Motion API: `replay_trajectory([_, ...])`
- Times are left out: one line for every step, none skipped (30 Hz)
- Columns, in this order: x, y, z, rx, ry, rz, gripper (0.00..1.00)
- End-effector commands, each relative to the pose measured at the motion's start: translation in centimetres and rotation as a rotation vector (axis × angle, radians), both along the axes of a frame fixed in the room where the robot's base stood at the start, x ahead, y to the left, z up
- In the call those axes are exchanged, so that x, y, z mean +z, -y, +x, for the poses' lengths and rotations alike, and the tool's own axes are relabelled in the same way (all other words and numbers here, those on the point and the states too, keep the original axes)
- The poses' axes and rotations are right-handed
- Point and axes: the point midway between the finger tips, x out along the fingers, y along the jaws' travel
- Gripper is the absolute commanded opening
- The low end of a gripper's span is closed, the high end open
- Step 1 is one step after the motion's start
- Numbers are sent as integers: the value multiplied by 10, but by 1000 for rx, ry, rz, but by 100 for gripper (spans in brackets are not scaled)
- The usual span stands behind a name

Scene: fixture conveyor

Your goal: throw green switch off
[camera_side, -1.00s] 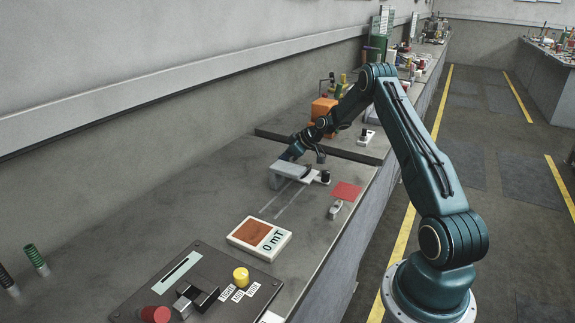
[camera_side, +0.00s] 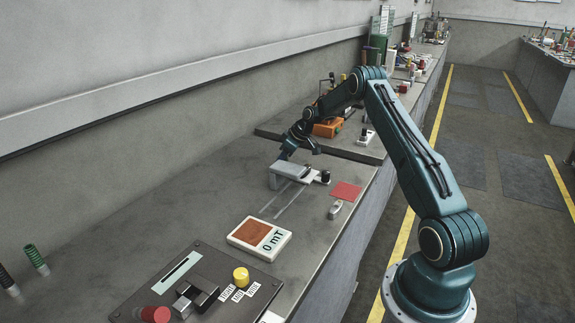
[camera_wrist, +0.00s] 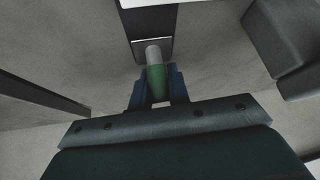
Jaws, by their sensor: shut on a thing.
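In the wrist view, a green cylindrical handle (camera_wrist: 156,76) with a pale grey end sits between the blue fingers of my gripper (camera_wrist: 158,88). The fingers are shut on it. Its grey end meets a dark panel (camera_wrist: 148,20) with a light frame; how far the handle tilts is hard to tell. In the side view, my gripper (camera_side: 284,157) points down at the far end of the bench, beside a grey block (camera_side: 291,169). The green handle is not visible there.
A white meter reading "0 mT" (camera_side: 259,237) and a red square (camera_side: 346,191) lie on the bench (camera_side: 190,205). A dark control panel (camera_side: 228,264) with a yellow knob (camera_side: 241,277) stands nearest. An orange box (camera_side: 328,129) is behind my wrist. A dark block (camera_wrist: 290,45) is right in the wrist view.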

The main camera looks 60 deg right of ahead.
Motion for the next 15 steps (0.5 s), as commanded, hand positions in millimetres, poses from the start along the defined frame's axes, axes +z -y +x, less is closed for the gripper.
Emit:
replay_trajectory([0,0,0,1,0,1,24])
replay_trajectory([0,0,0,1,0,1,30])
replay_trajectory([0,0,0,1,0,1,37])
replay_trajectory([0,0,0,0,0,0,40])
replay_trajectory([0,0,0,0,0,0,40])
replay_trajectory([0,0,0,0,0,0,40])
replay_trajectory([0,0,0,0,1,0,40])
replay_trajectory([0,0,0,0,1,0,40])
replay_trajectory([0,0,0,0,1,0,40])
replay_trajectory([0,0,0,1,1,0,40])
replay_trajectory([0,0,0,1,1,0,40])
replay_trajectory([0,0,0,1,1,0,40])
replay_trajectory([1,0,0,1,1,0,40])
replay_trajectory([1,0,-1,1,1,0,40])
replay_trajectory([2,0,-1,1,1,0,40])
